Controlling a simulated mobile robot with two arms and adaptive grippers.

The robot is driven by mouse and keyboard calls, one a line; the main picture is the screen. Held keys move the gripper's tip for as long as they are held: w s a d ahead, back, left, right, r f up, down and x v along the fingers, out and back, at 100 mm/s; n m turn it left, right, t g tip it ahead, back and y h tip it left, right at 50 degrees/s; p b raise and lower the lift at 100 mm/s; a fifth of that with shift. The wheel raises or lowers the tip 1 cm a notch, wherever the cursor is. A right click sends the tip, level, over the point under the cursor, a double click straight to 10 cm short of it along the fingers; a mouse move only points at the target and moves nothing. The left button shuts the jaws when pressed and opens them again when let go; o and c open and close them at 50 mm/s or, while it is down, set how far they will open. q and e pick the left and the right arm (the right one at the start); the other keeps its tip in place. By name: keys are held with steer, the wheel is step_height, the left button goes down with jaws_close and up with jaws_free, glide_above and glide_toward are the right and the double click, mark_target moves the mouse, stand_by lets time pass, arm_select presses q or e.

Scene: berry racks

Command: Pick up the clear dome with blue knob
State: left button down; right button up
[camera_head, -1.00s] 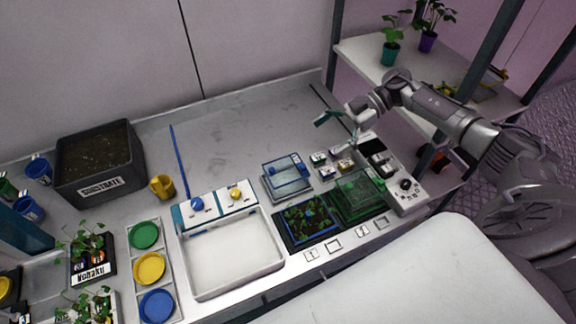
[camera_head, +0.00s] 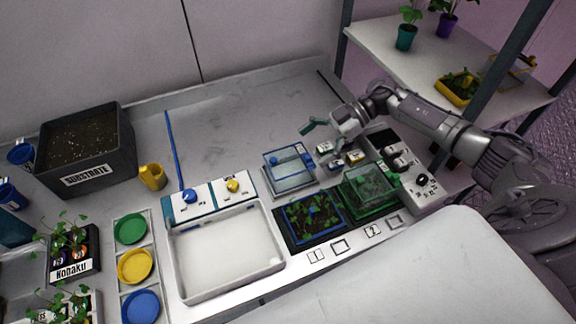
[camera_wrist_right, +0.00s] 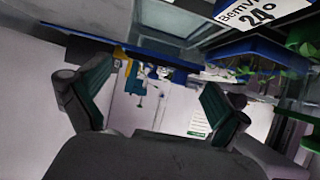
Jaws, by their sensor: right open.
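The clear dome with blue knob (camera_head: 290,172) is a see-through box-shaped cover with blue edging. It sits on the bench right of the white basin. Its blue knob shows only small and is hard to make out. My right gripper (camera_head: 328,132) is above and to the right of the dome, behind it, and apart from it. In the right wrist view the gripper (camera_wrist_right: 153,92) has its green-padded fingers spread wide with nothing between them. I cannot surely identify the dome in that view. My left gripper is not in view.
A green clear cover (camera_head: 370,188) and a blue-rimmed plant tray (camera_head: 340,217) stand in front of the dome. The bench behind is mostly clear.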

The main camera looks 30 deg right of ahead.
mark_target(298, 157)
steer(key=shift+w+a+f, duration=0.15)
steer(key=shift+a+f, duration=0.2)
steer(key=shift+a, duration=0.05)
steer(key=shift+a+f, duration=0.2)
steer(key=shift+a, duration=0.05)
steer(key=b+x, duration=0.1)
steer(key=x, duration=0.2)
steer(key=shift+a+f+b, duration=0.1)
steer(key=shift+a+b, duration=0.2)
steer(key=shift+a, duration=0.05)
steer(key=shift+a+f, duration=0.15)
steer(key=shift+a, duration=0.25)
steer(key=shift+d, duration=0.1)
steer(key=c, duration=0.9)
step_height(298, 157, up, 10)
steer(key=shift+b, duration=0.75)
steer(key=s+a+r+m+t, duration=0.1)
steer(key=s+a+m+t, duration=0.1)
steer(key=s+a, duration=0.6)
steer(key=d+m+t+h, duration=0.1)
steer(key=d+m+t, duration=0.1)
steer(key=d+m+t+h, duration=0.1)
steer(key=m+t, duration=0.1)
steer(key=shift+w+d+f+m+t, duration=0.1)
steer(key=shift+w+d+m+t, duration=0.05)
steer(key=shift+d+m+t, duration=0.2)
